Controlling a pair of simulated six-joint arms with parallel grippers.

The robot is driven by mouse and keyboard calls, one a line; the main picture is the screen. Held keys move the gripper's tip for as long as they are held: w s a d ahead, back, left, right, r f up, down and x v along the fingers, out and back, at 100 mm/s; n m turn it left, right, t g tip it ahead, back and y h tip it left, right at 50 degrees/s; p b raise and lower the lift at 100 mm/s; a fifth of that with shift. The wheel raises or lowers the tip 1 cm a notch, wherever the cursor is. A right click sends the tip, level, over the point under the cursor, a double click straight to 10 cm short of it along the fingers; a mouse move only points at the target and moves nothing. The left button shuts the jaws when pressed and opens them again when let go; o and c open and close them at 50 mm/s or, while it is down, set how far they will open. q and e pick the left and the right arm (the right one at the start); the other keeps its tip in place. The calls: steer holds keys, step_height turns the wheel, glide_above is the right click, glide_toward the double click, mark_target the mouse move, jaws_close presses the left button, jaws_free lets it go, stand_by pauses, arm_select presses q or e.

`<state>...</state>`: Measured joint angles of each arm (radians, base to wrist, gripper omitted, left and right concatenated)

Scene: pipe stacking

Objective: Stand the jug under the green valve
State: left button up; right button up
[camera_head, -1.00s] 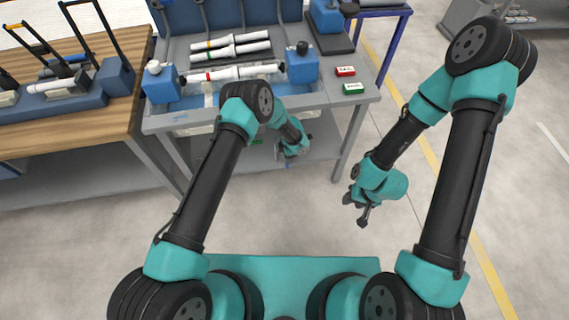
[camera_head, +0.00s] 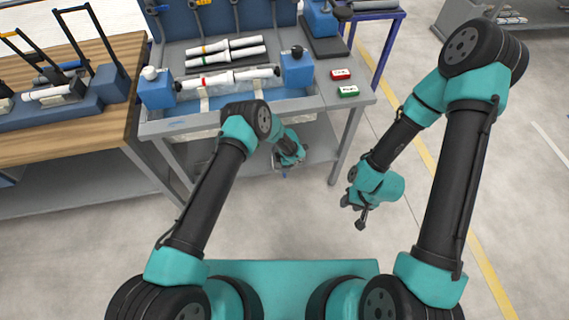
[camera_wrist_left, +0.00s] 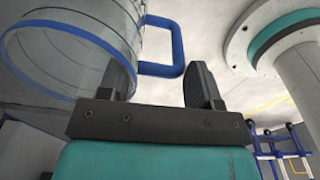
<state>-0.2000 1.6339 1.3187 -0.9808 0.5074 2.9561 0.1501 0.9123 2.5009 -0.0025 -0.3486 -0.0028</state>
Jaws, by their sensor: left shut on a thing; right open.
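The jug (camera_wrist_left: 75,45) is clear, with a blue rim and a blue loop handle (camera_wrist_left: 178,45). It fills the upper left of the left wrist view, its open mouth facing the camera. My left gripper (camera_wrist_left: 158,78) is shut on the jug at its handle. In the head view my left gripper (camera_head: 284,166) is low at the front of the grey bench; the jug is mostly hidden there. My right gripper (camera_head: 355,215) is open and empty over the floor, right of the bench. I cannot make out a green valve with certainty; a pipe with a green band (camera_head: 194,51) lies on the bench.
The grey bench (camera_head: 336,112) carries blue blocks (camera_head: 157,92) holding a red-banded pipe (camera_head: 228,78). A wooden table (camera_head: 117,60) stands left. The floor at right is clear.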

arm_select(q)
steer(key=shift+f, duration=0.15)
steer(key=o, duration=1.1)
steer(key=shift+w+d+r, duration=0.1)
steer(key=shift+d+r, duration=0.05)
steer(key=shift+r, duration=1.8)
steer(key=shift+d+r, duration=0.1)
steer(key=shift+r, duration=1.85)
